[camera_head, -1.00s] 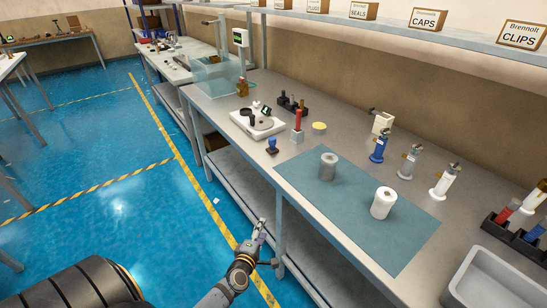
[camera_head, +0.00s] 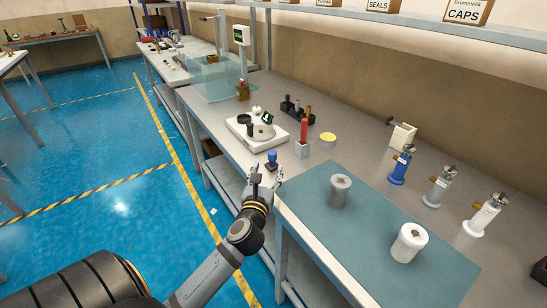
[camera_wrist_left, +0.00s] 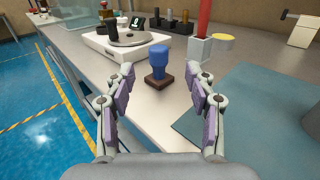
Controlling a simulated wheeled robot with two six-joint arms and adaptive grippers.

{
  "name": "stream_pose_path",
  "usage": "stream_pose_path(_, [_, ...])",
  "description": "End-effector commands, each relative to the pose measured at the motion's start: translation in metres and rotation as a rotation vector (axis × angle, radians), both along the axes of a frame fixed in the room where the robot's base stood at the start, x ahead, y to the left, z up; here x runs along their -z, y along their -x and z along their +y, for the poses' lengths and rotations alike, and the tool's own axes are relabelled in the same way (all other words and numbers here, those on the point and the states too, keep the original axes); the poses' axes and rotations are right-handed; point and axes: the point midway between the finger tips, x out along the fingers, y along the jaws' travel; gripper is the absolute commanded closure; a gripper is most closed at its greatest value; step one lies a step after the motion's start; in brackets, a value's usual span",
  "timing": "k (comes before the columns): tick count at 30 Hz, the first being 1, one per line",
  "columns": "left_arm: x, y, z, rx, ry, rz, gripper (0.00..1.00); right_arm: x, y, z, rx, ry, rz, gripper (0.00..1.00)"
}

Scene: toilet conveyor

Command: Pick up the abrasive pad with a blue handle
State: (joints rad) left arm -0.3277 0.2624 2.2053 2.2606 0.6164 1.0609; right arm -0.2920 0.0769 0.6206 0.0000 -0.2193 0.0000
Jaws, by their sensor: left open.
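The abrasive pad with a blue handle (camera_head: 272,160) stands upright on the bench near its front edge, left of the blue-green mat. In the left wrist view the blue-handled pad (camera_wrist_left: 159,66) shows a blue knob on a dark brown square base. My left gripper (camera_head: 267,178) is just in front of it at the bench edge. In the left wrist view the left gripper (camera_wrist_left: 160,105) is open and empty, its fingers apart on either side of the line to the pad. The pad lies beyond the fingertips, untouched. My right gripper does not show.
A white scale (camera_head: 262,136) stands behind the pad. A red tool in a grey block (camera_head: 303,145) stands to its right. The mat (camera_head: 365,235) holds a grey cylinder (camera_head: 340,190) and a white cylinder (camera_head: 409,243). Several dispensing bottles stand farther right.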

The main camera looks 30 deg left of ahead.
Motion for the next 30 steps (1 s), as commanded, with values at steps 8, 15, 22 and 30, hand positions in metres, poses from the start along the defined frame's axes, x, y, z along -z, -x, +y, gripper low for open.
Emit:
stream_pose_path(8, [-0.001,-0.034,0.014,-0.001,-0.001,-0.001,0.45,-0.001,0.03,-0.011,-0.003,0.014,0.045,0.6])
stream_pose_path(15, [-0.002,-0.053,0.023,-0.001,-0.005,-0.002,0.45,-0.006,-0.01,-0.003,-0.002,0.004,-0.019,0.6])
stream_pose_path(22, [-0.001,-0.08,0.035,-0.001,-0.003,-0.001,0.45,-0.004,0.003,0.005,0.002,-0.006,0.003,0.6])
stream_pose_path(30, [0.0,-0.081,0.036,-0.001,-0.002,0.0,0.52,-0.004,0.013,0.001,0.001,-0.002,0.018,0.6])
